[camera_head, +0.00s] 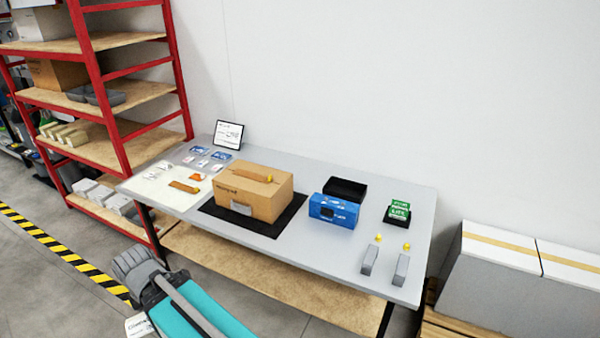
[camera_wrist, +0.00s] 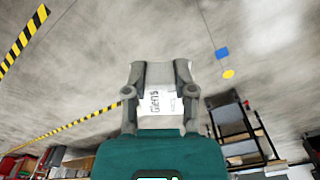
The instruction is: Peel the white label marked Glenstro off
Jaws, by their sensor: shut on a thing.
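The white label (camera_wrist: 157,106), with dark lettering that reads "Glens" and is then cut off, is between the two grey fingers of my gripper (camera_wrist: 161,78) in the wrist view. My gripper is shut on it. The label hangs clear of any surface, with bare floor beyond it. A white label corner (camera_head: 137,326) with partly readable lettering also shows at the lower left of the head view, beside my teal arm. My arm is in front of the table, away from the goods on it. Part of the label is hidden by the fingers.
A cardboard box (camera_head: 255,196) stands on a black mat (camera_head: 288,222) on the grey table (camera_head: 330,260). A blue box (camera_head: 333,210), a black tray (camera_head: 346,188) and a green box (camera_head: 398,211) stand to its right. A red-framed shelf (camera_head: 105,85) stands left.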

